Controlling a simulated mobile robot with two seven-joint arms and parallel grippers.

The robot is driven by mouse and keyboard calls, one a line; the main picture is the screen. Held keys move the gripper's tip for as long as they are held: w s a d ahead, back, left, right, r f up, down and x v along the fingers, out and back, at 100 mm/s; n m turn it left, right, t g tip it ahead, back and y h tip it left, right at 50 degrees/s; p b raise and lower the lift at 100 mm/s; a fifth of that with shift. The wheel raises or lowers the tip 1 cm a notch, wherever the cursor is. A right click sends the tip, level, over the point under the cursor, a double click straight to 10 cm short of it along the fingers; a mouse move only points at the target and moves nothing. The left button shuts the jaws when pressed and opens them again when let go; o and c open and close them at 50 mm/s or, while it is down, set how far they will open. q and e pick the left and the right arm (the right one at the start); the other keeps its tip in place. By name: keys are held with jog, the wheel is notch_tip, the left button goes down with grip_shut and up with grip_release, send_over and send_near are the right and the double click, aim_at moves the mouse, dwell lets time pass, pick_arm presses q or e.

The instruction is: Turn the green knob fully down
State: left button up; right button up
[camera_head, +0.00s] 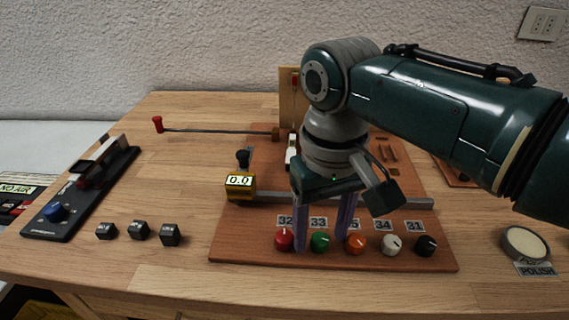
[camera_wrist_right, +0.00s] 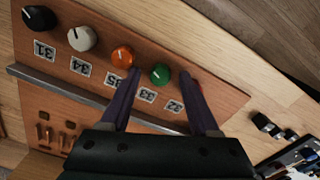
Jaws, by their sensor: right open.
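The green knob (camera_head: 320,242) sits in the front row of the brown wooden board, between a red knob (camera_head: 284,239) and an orange knob (camera_head: 356,243). Its white pointer mark is visible but small. My right gripper (camera_head: 324,245) reaches down over the row, open, with one purple finger on each side of the green knob. In the right wrist view the green knob (camera_wrist_right: 159,74) shows between the two fingertips (camera_wrist_right: 163,76), apart from both as far as I can tell. The finger on the red knob's side partly hides the red knob. My left gripper is not in view.
A white knob (camera_head: 392,244) and a black knob (camera_head: 427,245) continue the row. A yellow display reading 0.0 (camera_head: 240,186) and a metal rail (camera_head: 400,202) lie behind. Several dark blocks (camera_head: 139,230) stand left of the board; a polish tin (camera_head: 526,243) is at right.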

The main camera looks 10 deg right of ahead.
jog(key=shift+f, duration=0.1)
jog(key=shift+c, duration=0.4)
grip_shut()
